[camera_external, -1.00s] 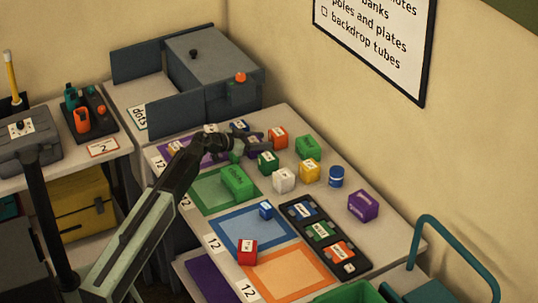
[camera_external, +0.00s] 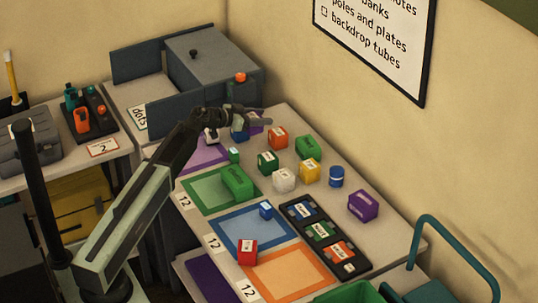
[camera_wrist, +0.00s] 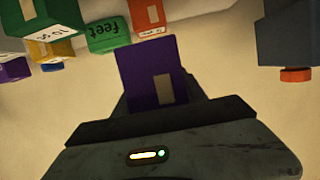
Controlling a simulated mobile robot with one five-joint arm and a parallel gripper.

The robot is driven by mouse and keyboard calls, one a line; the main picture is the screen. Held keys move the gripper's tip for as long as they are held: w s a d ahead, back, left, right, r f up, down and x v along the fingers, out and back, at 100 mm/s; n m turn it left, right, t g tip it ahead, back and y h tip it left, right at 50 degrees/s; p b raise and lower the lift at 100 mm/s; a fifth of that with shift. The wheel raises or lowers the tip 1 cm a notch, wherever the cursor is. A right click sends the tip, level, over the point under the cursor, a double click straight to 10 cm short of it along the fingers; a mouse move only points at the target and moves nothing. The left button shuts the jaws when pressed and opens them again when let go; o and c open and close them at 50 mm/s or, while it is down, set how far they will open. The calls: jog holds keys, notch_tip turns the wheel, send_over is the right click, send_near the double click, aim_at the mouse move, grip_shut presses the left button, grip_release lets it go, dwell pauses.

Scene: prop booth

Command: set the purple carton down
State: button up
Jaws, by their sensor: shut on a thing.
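My gripper (camera_external: 258,117) is at the far end of the table, above and beside the small blocks. It is shut on a purple carton (camera_wrist: 148,68), which stands out between the jaws in the wrist view and has a tan patch on its face. In the outside view only a bit of this purple carton (camera_external: 257,129) shows under the gripper. I cannot tell whether its underside touches the table. A second purple carton (camera_external: 363,205) sits apart at the right edge of the table.
A blue block (camera_external: 239,134) and a white one (camera_external: 211,136) are close to the gripper. Orange (camera_external: 278,138), green (camera_external: 308,146) and yellow (camera_external: 309,170) blocks stand to its right. A grey cabinet (camera_external: 215,75) is behind. Purple, green and blue framed mats line the left side.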

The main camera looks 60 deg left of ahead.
jog(key=s+d+f+m+h, duration=0.15)
jog(key=s+d, duration=0.35)
jog(key=s, duration=0.6)
jog(key=s+a+n+y+b, duration=0.2)
jog(key=s+a, duration=0.6)
jog(key=s, duration=0.5)
jog(key=shift+m+h, duration=0.25)
jog(key=f+b, duration=0.8)
jog(key=shift+d+f, duration=0.2)
jog(key=shift+f, duration=0.2)
jog(key=shift+r, duration=0.25)
jog(key=shift+f, duration=0.25)
jog(key=o, duration=1.4)
jog(key=shift+r, duration=0.1)
jog(key=shift+o, duration=0.2)
